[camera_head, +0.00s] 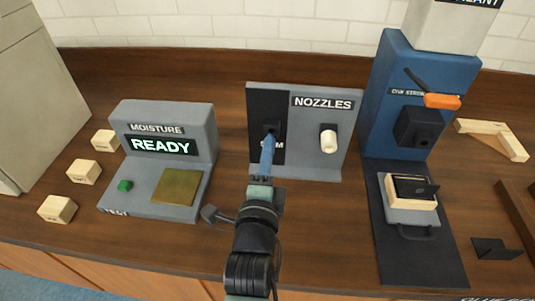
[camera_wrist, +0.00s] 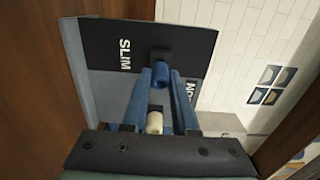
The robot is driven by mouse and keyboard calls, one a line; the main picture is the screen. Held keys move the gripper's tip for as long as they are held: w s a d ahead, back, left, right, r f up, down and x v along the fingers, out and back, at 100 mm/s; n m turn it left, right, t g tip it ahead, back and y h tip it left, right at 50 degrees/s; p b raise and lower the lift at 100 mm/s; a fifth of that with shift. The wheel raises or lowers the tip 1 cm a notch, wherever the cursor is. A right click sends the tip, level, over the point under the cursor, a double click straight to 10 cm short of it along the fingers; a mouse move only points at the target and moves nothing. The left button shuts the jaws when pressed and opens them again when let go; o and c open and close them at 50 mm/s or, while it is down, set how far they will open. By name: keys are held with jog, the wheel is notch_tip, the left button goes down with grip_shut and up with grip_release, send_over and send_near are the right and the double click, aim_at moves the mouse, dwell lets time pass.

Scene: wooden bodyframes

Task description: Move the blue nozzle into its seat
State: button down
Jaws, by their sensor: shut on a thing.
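My gripper (camera_head: 267,148) reaches up to the black left panel of the NOZZLES board (camera_head: 310,130), marked SLIM. In the wrist view, its two blue-grey fingers (camera_wrist: 162,80) are closed around the blue nozzle (camera_wrist: 161,72). The nozzle's far end is at a small black holder (camera_wrist: 160,54) on the panel; I cannot tell how far it is in. In the head view the gripper hides most of the nozzle. A blue machine (camera_head: 378,105) to the right has a black block with a round opening (camera_head: 421,128).
A cream nozzle (camera_head: 328,139) is on the board's right half. Left stands the MOISTURE unit (camera_head: 165,145), reading READY, with several wooden blocks (camera_head: 84,171) beside it. Under the machine's block, a wooden piece with a black part (camera_head: 411,190) sits on a grey holder. An orange-handled lever (camera_head: 442,101) juts out.

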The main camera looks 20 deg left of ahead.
jog(key=shift+b+x, duration=0.65)
jog(key=shift+x, duration=0.7)
jog(key=c, duration=0.6)
grip_release()
jog(key=b+v, duration=0.1)
jog(key=v, duration=1.2)
